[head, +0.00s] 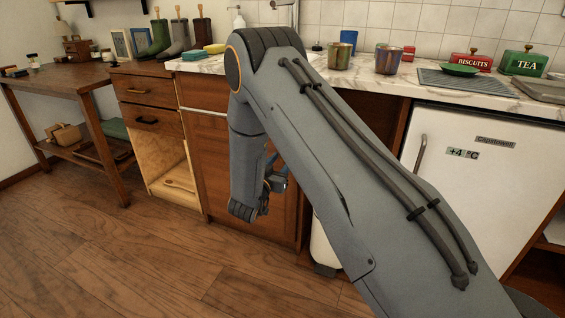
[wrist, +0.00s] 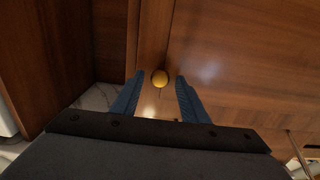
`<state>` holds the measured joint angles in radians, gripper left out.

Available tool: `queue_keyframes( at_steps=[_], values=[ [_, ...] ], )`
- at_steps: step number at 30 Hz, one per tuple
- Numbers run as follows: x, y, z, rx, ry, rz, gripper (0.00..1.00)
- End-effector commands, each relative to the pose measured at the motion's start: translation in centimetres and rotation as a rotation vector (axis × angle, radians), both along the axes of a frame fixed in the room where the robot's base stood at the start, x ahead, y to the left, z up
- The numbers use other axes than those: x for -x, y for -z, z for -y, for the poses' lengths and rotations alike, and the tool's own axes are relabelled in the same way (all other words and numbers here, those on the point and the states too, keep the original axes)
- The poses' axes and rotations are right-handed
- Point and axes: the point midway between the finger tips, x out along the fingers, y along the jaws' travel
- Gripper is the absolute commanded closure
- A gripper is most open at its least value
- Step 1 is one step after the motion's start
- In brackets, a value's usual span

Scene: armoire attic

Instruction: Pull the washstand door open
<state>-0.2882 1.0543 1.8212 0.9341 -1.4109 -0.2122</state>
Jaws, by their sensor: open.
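The washstand door (head: 208,160) is a brown wooden panel under the marble counter, partly hidden behind my arm in the head view. It looks shut. In the head view my gripper (head: 277,182) is small and partly hidden, close to the door front.
An open pale-wood compartment (head: 170,170) under two drawers is left of the door. A white fridge (head: 470,165) stands at right, and a white bin (head: 324,245) stands between. The marble counter (head: 345,72) carries cups and tins. The wooden floor (head: 120,260) in front is clear.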

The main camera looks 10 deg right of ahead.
Motion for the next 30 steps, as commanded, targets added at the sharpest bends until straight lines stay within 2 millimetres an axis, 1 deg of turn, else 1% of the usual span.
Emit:
queue_keyframes(
  at_steps=[3,11,18,26,30],
  values=[
    [-0.5,0.0,0.4,-0.001,0.001,-0.001,0.6],
    [-0.5,0.0,0.4,0.0,0.0,-0.001,0.6],
    [-0.5,0.0,0.4,0.0,0.0,-0.001,1.0],
    [-0.3,0.0,0.5,0.0,0.007,-0.001,1.0],
    [0.6,0.0,0.8,0.002,0.047,-0.001,1.0]
  ],
)
